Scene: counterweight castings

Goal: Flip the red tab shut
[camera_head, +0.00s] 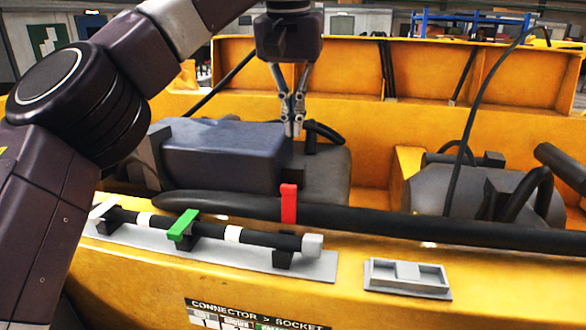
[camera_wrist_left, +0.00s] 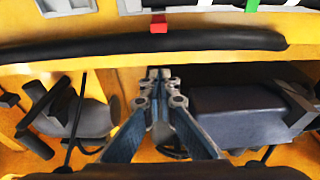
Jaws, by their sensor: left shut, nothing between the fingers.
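The red tab (camera_head: 289,204) stands upright near the grey right-hand end of a black rod (camera_head: 262,238) in the head view. It also shows in the left wrist view (camera_wrist_left: 159,25), at the top. My left gripper (camera_head: 293,131) points down with its fingers together and empty. It is above the red tab in the head picture and apart from it, over the yellow machine's interior. Its fingertips also show in the left wrist view (camera_wrist_left: 159,74). My right gripper is in neither view.
A green tab (camera_head: 183,225) lies across the rod, which rests on a grey plate (camera_head: 215,256). A thick black hose (camera_head: 400,221) runs behind it. A grey socket tray (camera_head: 407,278) sits to the right. A dark box (camera_head: 222,155) and motor (camera_head: 470,190) fill the interior.

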